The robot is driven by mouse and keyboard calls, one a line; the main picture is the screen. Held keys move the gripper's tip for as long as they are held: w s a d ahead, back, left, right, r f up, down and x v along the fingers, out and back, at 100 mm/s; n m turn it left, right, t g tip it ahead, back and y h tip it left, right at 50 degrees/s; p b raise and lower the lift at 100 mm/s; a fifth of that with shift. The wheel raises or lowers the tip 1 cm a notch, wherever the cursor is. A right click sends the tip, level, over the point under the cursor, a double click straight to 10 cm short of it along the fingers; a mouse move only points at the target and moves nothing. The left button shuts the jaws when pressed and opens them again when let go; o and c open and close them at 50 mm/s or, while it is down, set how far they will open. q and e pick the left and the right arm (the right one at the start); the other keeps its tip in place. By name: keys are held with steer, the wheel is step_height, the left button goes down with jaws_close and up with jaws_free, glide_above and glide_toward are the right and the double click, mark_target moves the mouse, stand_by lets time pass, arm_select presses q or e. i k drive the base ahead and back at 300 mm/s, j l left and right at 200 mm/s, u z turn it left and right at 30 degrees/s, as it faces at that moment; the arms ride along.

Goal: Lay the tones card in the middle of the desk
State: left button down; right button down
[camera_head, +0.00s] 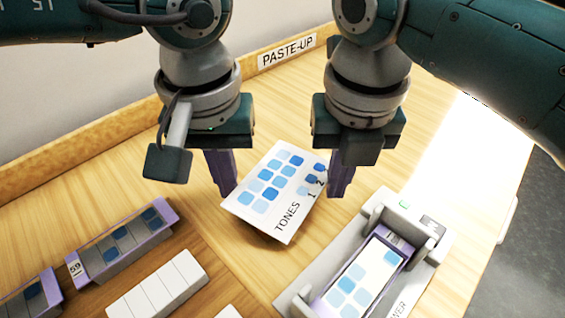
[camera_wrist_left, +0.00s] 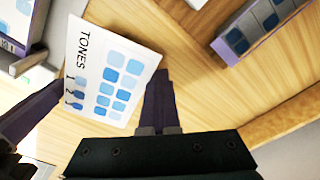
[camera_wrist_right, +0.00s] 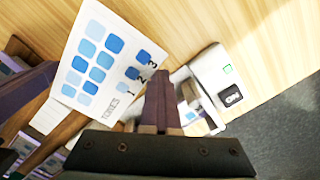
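The tones card (camera_head: 262,212) is a white card with blue colour squares, the word TONES and numbers. It is between my two grippers, tilted, with a shadow below it, and looks raised off the desk (camera_head: 190,215). My left gripper (camera_head: 228,192) is shut at its left edge; the left wrist view shows the fingers against the card (camera_wrist_left: 105,80). My right gripper (camera_head: 335,192) is shut at its right edge, by the numbers, and partly hides them. The right wrist view also shows the card (camera_wrist_right: 90,65) against those fingers.
A grey device (camera_head: 418,262) holding a purple-edged tray (camera_head: 392,236) stands at the right front. Purple racks with blue tiles (camera_head: 120,240) and a white block row (camera_head: 157,287) lie at the left front. A raised back edge carries a PASTE-UP sign (camera_head: 287,51).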

mark_target(478, 179)
steer(key=i+z, duration=0.2)
steer(key=z, duration=0.15)
steer(key=i+l+z, duration=0.1)
steer(key=i+z, duration=0.35)
steer(key=z, duration=0.25)
steer(key=k, duration=0.5)
